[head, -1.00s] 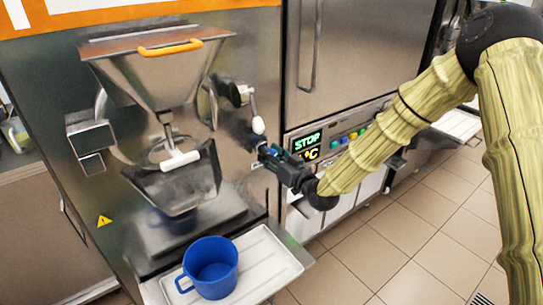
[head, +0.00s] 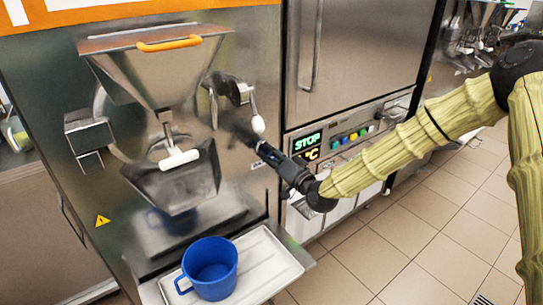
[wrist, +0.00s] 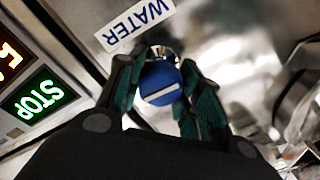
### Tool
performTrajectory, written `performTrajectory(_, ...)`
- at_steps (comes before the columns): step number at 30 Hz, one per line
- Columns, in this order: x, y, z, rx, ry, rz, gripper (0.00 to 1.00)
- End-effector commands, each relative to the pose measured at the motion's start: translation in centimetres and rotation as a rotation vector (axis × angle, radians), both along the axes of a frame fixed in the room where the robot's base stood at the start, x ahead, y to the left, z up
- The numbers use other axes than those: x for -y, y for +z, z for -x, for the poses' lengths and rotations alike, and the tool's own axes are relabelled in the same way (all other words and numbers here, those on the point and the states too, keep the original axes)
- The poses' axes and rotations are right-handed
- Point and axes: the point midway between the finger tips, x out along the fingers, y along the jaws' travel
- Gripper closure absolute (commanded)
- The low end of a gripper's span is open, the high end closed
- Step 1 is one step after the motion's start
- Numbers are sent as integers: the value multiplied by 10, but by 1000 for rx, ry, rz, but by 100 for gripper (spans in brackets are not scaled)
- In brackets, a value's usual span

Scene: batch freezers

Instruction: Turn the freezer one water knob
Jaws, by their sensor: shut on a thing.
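The water knob (wrist: 160,84) is round and blue with a white line across its face. It sits just below the WATER label (wrist: 134,22) in the wrist view. The white line is slightly tilted in that view. My gripper (wrist: 160,90) has its two teal-padded fingers on either side of the knob, shut on it. In the head view my gripper (head: 262,150) reaches the steel front of freezer one (head: 255,60), left of the STOP display (head: 307,141). The knob is hidden behind the fingers there.
A white-tipped lever (head: 258,124) hangs just above my gripper. A steel hopper with an orange handle (head: 170,44) and a chute are at left. A blue jug (head: 210,266) stands on a white tray (head: 262,262) below. Tiled floor (head: 410,240) is free at right.

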Motion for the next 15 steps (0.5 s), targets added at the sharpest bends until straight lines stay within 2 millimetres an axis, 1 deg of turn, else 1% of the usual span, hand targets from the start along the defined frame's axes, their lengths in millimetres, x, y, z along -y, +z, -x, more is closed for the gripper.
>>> performTrajectory(1, 3, 2, -3, 1, -6, -5, 89)
performTrajectory(12, 3, 2, -3, 0, -7, -8, 89)
performTrajectory(13, 3, 2, -3, 0, -7, -8, 61)
performTrajectory(15, 3, 2, -3, 0, -7, -8, 49)
